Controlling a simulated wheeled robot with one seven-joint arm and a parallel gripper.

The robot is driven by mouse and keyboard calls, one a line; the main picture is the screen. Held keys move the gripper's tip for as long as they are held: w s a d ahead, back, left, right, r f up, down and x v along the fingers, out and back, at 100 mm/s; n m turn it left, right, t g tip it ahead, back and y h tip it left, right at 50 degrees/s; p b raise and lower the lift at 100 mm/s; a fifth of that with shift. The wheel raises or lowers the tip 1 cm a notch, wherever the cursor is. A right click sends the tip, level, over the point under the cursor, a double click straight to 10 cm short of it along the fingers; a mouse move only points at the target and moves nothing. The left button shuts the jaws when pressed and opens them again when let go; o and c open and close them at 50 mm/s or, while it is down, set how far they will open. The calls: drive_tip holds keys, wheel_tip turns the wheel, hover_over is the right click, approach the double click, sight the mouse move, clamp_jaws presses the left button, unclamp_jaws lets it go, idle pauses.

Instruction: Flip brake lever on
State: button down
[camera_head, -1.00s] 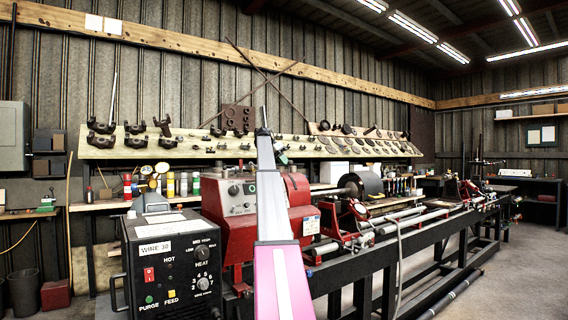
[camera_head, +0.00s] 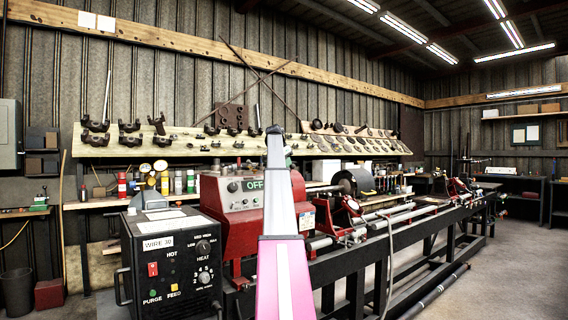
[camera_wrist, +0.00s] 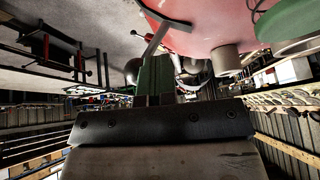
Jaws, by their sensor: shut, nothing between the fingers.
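The red lathe headstock (camera_head: 225,222) stands behind the welder box, with a green OFF label (camera_head: 252,185) on its grey control panel. In the wrist view, a red rounded surface (camera_wrist: 205,22) fills the top. A grey angled bar (camera_wrist: 160,40) stands against it just beyond my fingers; it may be the brake lever, but I cannot tell. My gripper (camera_wrist: 155,75) shows as green and dark fingers, shut and empty. Whether it touches the bar is unclear. In the head view my pink and white arm covers part of the headstock, and I cannot make out the lever.
A black welder box (camera_head: 172,265) with knobs stands in front at left. The long lathe bed (camera_head: 400,240) runs to the right. A sloped board (camera_head: 130,140) with metal parts hangs behind. Open concrete floor (camera_head: 510,270) lies at right.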

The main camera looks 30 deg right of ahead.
drive_tip(key=s+f+t, duration=0.1)
drive_tip(key=s+f, duration=0.2)
drive_tip(key=s, duration=0.1)
drive_tip(key=shift+s+d+f, duration=0.15)
drive_tip(key=shift+s+f, duration=0.4)
drive_tip(key=shift+f, duration=0.05)
idle(0.3)
drive_tip(key=w+r, duration=0.1)
drive_tip(key=w, duration=0.1)
drive_tip(key=w+a+r, duration=0.1)
drive_tip(key=w+r, duration=0.1)
drive_tip(key=shift+a+r, duration=0.1)
drive_tip(key=shift+a, duration=0.1)
drive_tip(key=s+v, duration=0.1)
drive_tip(key=v, duration=0.8)
